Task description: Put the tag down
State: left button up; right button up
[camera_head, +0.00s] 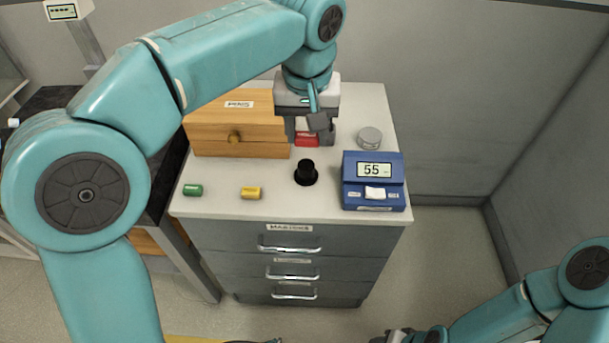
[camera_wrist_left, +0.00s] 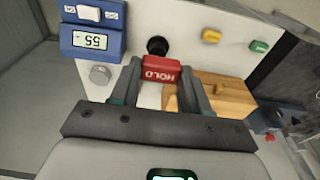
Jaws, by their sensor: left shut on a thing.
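The tag is a red block lettered HOLD (camera_wrist_left: 161,69), seen between the two fingers of my left gripper (camera_wrist_left: 162,74) in the wrist view. In the head view the red tag (camera_head: 307,141) shows below my left gripper (camera_head: 312,138), over the back middle of the white cabinet top (camera_head: 228,204). The gripper is shut on the tag. I cannot tell whether the tag touches the top. My right gripper (camera_head: 396,337) is cut off at the bottom edge, and its fingers do not show clearly.
A black knob (camera_head: 305,172) is in front, and a blue device reading 55 (camera_head: 371,195) and a round grey tin (camera_head: 369,138) are at right.

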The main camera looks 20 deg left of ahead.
pick_arm(q)
jog(key=b, duration=0.2)
send_over(305, 203)
jog(key=f, duration=1.4)
jog(key=shift+s+f, duration=0.2)
jog(key=shift+f, duration=2.45)
jog(key=shift+f+b, duration=0.2)
jog(key=shift+b, duration=0.1)
jog(key=o, duration=1)
jog(key=shift+r, duration=0.15)
